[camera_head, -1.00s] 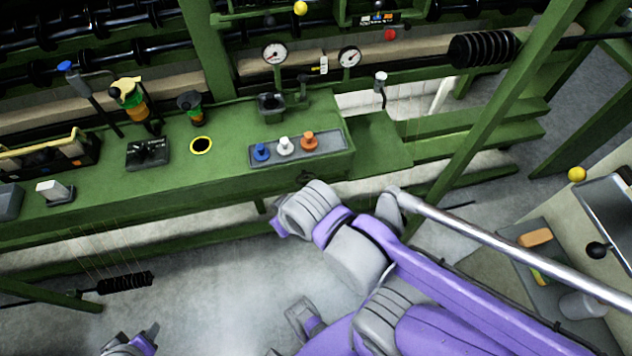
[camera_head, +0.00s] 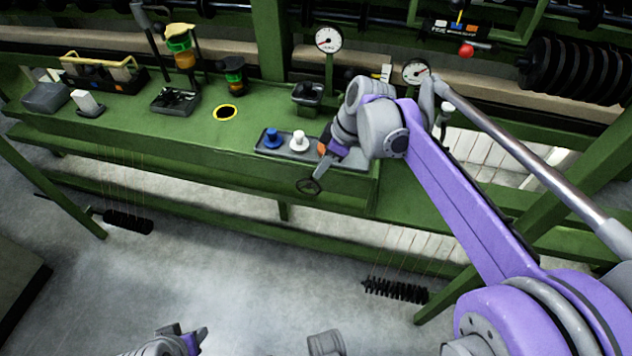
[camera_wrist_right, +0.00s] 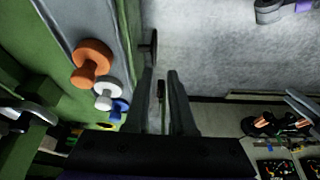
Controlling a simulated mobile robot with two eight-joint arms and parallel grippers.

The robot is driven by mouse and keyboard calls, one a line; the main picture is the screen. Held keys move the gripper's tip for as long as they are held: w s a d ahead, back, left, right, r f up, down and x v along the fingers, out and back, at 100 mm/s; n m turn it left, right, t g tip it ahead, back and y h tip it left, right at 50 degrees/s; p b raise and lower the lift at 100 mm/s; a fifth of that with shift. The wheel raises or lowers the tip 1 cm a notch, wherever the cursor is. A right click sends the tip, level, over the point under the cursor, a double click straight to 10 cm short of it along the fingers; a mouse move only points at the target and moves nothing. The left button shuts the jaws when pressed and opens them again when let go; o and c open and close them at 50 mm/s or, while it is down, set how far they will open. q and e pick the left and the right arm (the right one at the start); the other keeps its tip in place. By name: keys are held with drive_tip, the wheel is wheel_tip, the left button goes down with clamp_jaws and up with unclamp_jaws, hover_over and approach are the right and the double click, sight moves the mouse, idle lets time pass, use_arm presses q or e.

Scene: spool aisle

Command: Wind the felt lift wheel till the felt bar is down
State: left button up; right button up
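A small dark handwheel (camera_head: 308,187), which I take for the felt lift wheel, sits on the front of the green bench. In the right wrist view it is a dark disc seen nearly edge-on (camera_wrist_right: 152,46), ahead of the fingertips. My right gripper (camera_head: 322,171) is close beside the wheel in the head view. Its two fingers (camera_wrist_right: 160,73) are apart in the wrist view, with no wheel rim clearly between them. My left gripper (camera_head: 193,340) is low at the bottom edge, mostly cut off. A long beige bar (camera_head: 225,58) runs behind the bench; I cannot tell whether it is the felt bar.
Blue (camera_head: 272,138) and white (camera_head: 299,141) knobs stand on the bench tray; an orange one (camera_wrist_right: 92,60) shows in the wrist view. Two gauges (camera_head: 328,40) stand behind. Dark brush-like weights (camera_head: 395,290) hang below the bench. The floor in front is clear.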

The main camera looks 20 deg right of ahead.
sight(310, 180)
use_arm(q)
drive_tip(key=f+b, duration=0.2)
drive_tip(key=f, duration=0.1)
drive_tip(key=f+b, duration=0.1)
drive_tip(key=shift+w+d+f, duration=0.15)
drive_tip(key=shift+w+f, duration=0.1)
drive_tip(key=shift+f, duration=0.1)
use_arm(e)
drive_tip(key=shift+n, duration=0.3)
drive_tip(key=x, duration=1.1)
drive_tip(key=shift+w+d+f, duration=0.25)
drive_tip(key=shift+w, duration=0.25)
clamp_jaws()
